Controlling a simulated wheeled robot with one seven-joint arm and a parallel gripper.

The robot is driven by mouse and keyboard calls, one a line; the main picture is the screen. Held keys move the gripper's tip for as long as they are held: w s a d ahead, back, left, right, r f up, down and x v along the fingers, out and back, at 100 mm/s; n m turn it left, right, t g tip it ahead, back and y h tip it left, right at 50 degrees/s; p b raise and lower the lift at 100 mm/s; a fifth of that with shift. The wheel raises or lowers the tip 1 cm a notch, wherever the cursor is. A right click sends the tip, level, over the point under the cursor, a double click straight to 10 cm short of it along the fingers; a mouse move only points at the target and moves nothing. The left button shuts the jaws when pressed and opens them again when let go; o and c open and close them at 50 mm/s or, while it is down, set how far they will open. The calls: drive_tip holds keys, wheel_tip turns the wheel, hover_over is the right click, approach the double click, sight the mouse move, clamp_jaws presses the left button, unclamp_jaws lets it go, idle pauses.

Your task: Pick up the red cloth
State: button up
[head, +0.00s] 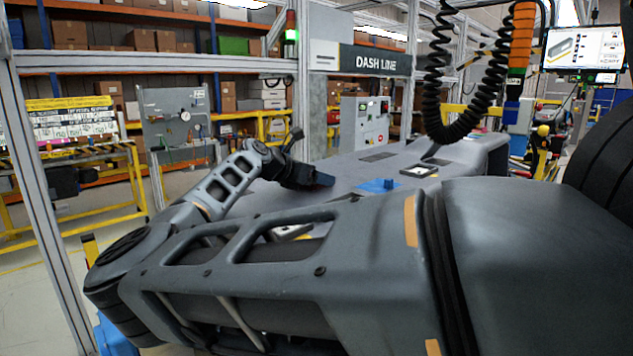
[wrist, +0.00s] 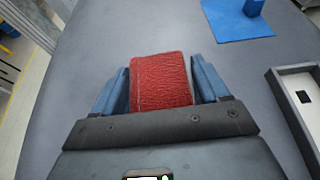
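The red cloth (wrist: 160,82) shows in the wrist view as a textured, roughly rectangular piece between the two blue fingers of my gripper (wrist: 160,80). Its sides lie close along both fingers, and its near end is hidden behind the dark gripper body. I cannot tell whether the fingers press on it or only stand around it. In the head view my gripper (head: 314,180) is small and dark, low over the grey dashboard module (head: 360,170). The cloth is hard to make out there.
A flat blue cloth (wrist: 232,22) with a small blue block (wrist: 253,7) on it lies ahead on the dashboard. A shallow dark-rimmed tray (wrist: 283,110) is at the right. Bare grey surface lies left of my gripper. A coiled black cable (head: 470,125) hangs above.

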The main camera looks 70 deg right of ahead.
drive_tip(key=c, duration=0.6)
drive_tip(key=shift+c, duration=0.2)
drive_tip(key=shift+r, duration=0.1)
